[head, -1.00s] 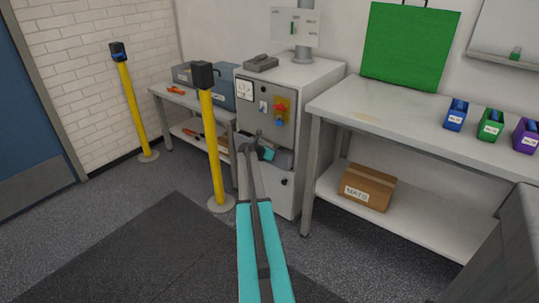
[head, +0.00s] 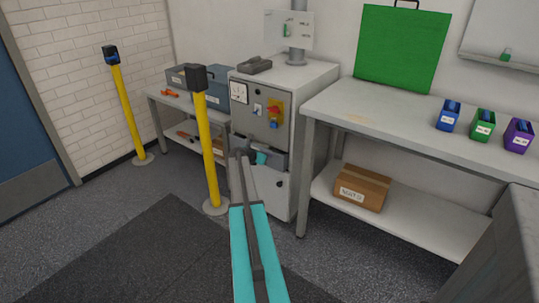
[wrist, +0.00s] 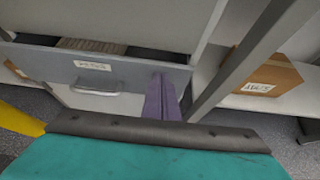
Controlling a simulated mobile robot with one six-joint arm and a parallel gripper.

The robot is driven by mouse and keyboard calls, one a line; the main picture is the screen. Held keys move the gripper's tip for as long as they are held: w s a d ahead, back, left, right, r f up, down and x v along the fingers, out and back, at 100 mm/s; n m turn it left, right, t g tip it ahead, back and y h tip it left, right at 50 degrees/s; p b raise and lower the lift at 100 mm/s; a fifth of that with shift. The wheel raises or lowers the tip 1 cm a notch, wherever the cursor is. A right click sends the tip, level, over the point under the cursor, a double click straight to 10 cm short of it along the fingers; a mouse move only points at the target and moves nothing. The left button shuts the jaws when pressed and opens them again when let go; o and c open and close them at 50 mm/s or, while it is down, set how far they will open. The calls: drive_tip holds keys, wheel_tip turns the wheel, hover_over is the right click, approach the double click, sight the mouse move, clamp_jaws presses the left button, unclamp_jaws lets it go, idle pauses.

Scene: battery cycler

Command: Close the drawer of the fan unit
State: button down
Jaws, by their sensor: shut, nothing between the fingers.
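The fan unit is a grey cabinet (head: 325,115) in the head view, between two benches. Its drawer (head: 279,160) shows low on the front, partly hidden by my arm. In the wrist view the grey drawer front (wrist: 135,74) stands out from the cabinet. The drawer is open, with a beige ridged item (wrist: 90,45) inside. The front has a white label and a metal bar handle (wrist: 96,91). My gripper (wrist: 162,90) is shut and empty, its purple-grey fingers at the drawer front, right of the handle. I cannot tell whether they touch it.
A yellow post (head: 207,145) stands close left of the cabinet and another (head: 128,105) is farther left. The right bench (head: 400,112) has a cardboard box (head: 362,188) on its lower shelf. A bench leg (wrist: 240,60) is close right of my gripper.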

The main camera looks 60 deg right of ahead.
drive_tip(key=v, duration=1.1)
drive_tip(key=shift+a+f, duration=0.25)
drive_tip(key=shift+a, duration=0.15)
drive_tip(key=c, duration=2.5)
unclamp_jaws()
